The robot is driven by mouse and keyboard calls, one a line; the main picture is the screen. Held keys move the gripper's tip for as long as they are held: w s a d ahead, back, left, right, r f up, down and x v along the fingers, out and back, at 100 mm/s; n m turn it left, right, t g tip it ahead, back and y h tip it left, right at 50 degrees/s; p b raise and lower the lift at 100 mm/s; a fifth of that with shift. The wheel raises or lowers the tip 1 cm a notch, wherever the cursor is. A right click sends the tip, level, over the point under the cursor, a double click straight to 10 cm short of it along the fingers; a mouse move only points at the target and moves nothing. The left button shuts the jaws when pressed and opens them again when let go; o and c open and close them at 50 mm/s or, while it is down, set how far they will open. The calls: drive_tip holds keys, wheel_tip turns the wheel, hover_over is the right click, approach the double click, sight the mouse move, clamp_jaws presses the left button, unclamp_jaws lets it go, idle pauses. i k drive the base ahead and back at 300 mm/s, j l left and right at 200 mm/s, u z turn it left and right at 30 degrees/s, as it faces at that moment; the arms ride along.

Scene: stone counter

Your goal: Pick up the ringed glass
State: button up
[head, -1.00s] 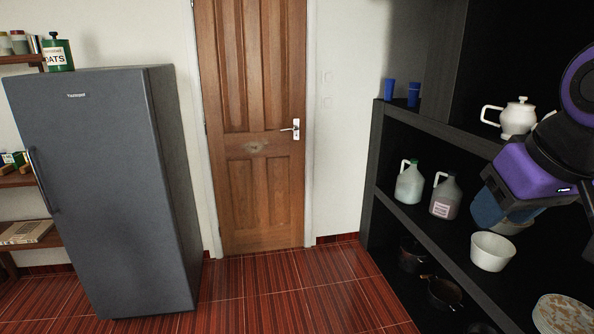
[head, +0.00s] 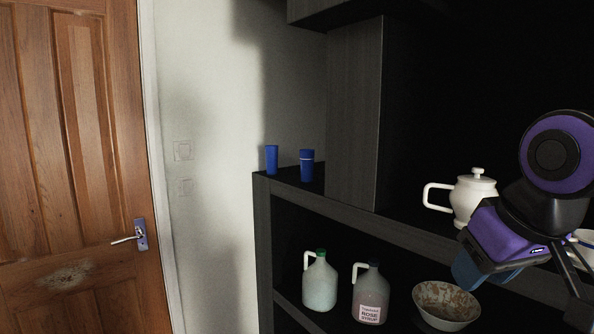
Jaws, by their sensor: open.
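Two blue glasses stand upright on top of the dark shelf unit, near its left end by the wall. The ringed glass (head: 307,166) is the right one, with a pale ring around it below the rim. The plain blue glass (head: 271,160) is a little to its left, apart from it. My purple and black arm is at the right edge. What seem to be the dark fingers of my gripper (head: 577,278) show there, partly cut off by the frame. They look open and empty, well to the right of both glasses.
A white teapot (head: 475,198) stands between the glasses and my arm. An upright dark panel (head: 353,115) rises right of the glasses. Below are a green-capped jug (head: 320,285), a syrup jug (head: 370,295) and a patterned bowl (head: 446,304). A wooden door (head: 80,170) is at left.

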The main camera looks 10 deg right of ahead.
sight(306, 155)
drive_tip(key=i+j, duration=0.35)
drive_tip(key=i, duration=0.15)
drive_tip(key=i+j+u, duration=0.1)
drive_tip(key=i+j, duration=0.3)
drive_tip(key=i, duration=0.15)
drive_tip(key=i+j, duration=0.3)
drive_tip(key=i, duration=0.25)
drive_tip(key=i+j, duration=0.35)
drive_tip(key=i, duration=0.15)
drive_tip(key=u, duration=0.05)
